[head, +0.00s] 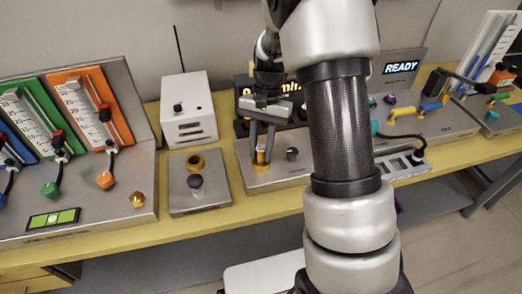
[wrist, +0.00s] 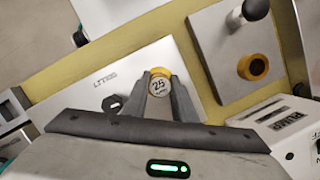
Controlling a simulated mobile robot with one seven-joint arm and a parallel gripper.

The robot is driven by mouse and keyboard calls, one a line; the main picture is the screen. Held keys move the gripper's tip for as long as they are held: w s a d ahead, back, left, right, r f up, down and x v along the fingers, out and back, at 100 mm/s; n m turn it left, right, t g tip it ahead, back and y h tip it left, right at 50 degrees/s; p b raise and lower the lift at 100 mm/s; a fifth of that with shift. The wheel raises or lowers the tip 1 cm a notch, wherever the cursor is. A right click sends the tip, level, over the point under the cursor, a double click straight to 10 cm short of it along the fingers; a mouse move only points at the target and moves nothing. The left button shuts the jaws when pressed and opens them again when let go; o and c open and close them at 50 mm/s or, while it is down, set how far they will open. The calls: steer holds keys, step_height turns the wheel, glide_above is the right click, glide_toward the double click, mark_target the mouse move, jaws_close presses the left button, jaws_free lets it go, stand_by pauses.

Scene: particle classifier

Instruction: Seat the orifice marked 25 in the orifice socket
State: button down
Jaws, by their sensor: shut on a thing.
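My gripper (head: 261,160) is shut on the orifice marked 25 (wrist: 159,86), a small round piece whose pale face reads 25 in the wrist view. My gripper also shows in the wrist view (wrist: 160,90), with a finger on each side of the orifice. A gold edge shows behind the face; I cannot tell whether it belongs to the orifice or to a seat beneath. They are over a steel panel (wrist: 75,85) with a dark hexagonal knob (wrist: 112,103). I cannot tell for sure which part is the orifice socket, or whether the orifice touches it.
A separate steel plate (head: 180,203) to the left carries a brass ring (head: 195,162) and a black knob (head: 195,181). A white box (head: 188,110) stands behind it. A panel with coloured flow meters (head: 85,98) is at far left. My arm hides part of the bench.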

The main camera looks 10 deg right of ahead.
steer(key=shift+f, duration=0.3)
steer(key=c, duration=1.5)
jaws_free()
steer(key=shift+o, duration=0.2)
